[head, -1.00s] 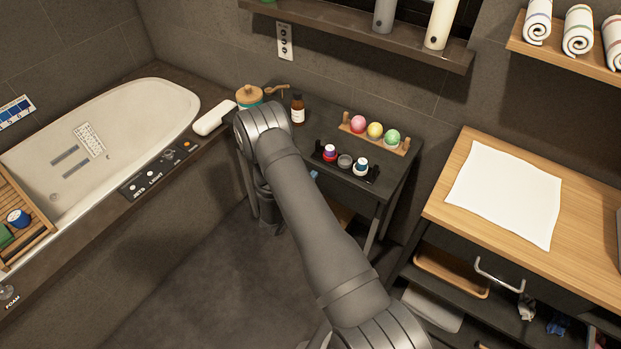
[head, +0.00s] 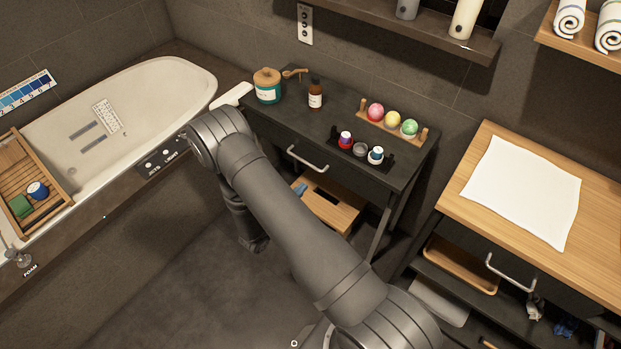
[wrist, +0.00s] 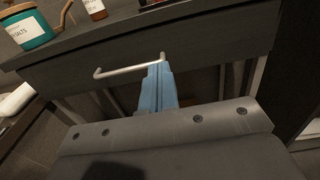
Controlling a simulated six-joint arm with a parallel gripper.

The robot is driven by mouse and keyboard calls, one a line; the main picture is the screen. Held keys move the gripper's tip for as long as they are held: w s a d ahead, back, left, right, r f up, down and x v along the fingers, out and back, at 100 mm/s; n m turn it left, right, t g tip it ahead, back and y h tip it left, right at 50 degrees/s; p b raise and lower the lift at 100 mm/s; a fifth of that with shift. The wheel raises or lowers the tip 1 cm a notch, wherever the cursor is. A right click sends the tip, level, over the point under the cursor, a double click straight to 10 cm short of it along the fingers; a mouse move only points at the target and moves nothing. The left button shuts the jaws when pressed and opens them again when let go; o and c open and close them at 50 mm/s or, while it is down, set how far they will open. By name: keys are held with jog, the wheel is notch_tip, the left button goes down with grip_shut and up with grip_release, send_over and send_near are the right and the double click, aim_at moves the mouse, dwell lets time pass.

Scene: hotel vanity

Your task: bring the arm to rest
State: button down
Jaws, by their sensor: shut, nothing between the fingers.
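My gripper (wrist: 158,68) is shut, its two blue fingers together with nothing between them. In the wrist view the fingertips point at the vanity's closed drawer and overlap the right part of its metal handle (wrist: 130,69). I cannot tell the gap between them. In the head view a small bit of the blue fingers (head: 300,190) shows below the drawer handle (head: 307,159). My arm hides the rest of the gripper there.
The dark vanity (head: 300,122) holds a teal salts jar (head: 268,88), a brown bottle (head: 315,95), coloured balls on a rack (head: 392,119) and small pots. A bathtub (head: 170,88) is at left, a wooden counter with a white cloth (head: 520,190) at right. Floor between is clear.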

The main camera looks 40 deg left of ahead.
aim_at(330, 159)
jog(key=shift+s, duration=0.15)
jog(key=w, duration=1.3)
jog(key=shift+w, duration=0.25)
jog(key=s, duration=1.1)
jog(key=shift+s, duration=0.2)
dwell(0.4)
